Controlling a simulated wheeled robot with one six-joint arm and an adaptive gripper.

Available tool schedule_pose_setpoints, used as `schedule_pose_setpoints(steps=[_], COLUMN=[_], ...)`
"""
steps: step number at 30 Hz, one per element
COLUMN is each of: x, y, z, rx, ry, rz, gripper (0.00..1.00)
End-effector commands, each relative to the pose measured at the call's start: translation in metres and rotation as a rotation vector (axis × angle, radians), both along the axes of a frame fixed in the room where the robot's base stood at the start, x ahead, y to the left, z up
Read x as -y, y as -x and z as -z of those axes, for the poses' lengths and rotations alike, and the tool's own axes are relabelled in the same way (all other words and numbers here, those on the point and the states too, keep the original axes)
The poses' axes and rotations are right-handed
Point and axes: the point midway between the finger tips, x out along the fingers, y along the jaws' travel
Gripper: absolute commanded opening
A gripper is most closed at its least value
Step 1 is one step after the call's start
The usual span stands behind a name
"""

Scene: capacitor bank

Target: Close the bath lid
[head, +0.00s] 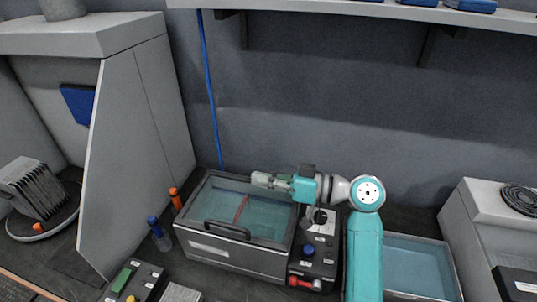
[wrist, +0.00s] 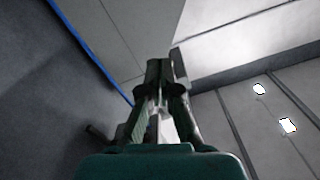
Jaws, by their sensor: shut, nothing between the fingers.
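The bath (head: 240,262) is a grey box at the lower middle of the head view. Its lid (head: 262,222) is a clear panel in a dark frame, with a dark handle (head: 227,230) along the front edge. The lid appears to lie flat over the bath; I cannot tell whether it is fully seated. Teal liquid and a red strip show through it. My gripper (head: 262,180) points left above the back right of the lid, its fingers shut and empty. In the wrist view my gripper (wrist: 162,85) shows closed, without the bath in sight.
A control box (head: 312,260) with a blue knob and red part stands right of the bath. An open tray of teal liquid (head: 420,265) is further right. Blue- and orange-capped bottles (head: 160,237) stand left. A blue cable (head: 211,100) hangs behind; a shelf (head: 380,12) is above.

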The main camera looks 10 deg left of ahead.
Motion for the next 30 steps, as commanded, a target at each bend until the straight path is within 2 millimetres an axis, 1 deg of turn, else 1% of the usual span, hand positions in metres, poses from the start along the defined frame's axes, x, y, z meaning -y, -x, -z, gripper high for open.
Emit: schedule_pose_setpoints(steps=[1, 3, 9, 12, 17, 21, 24, 30], x=[0.000, -0.001, -0.002, -0.002, -0.002, -0.002, -0.002, -0.002], y=[0.009, 0.019, 0.042, 0.050, 0.059, 0.063, 0.065, 0.067], z=[0.009, 0.020, 0.052, 0.067, 0.087, 0.099, 0.106, 0.112], rx=[0.040, 0.106, 0.283, 0.359, 0.462, 0.462, 0.461, 0.462], ry=[0.002, 0.004, 0.010, 0.013, 0.016, 0.016, 0.016, 0.017], rz=[-0.001, -0.002, -0.001, -0.001, 0.000, 0.000, 0.000, 0.000], gripper=[0.00, 0.00, 0.00, 0.00, 0.00, 0.00, 0.00, 0.00])
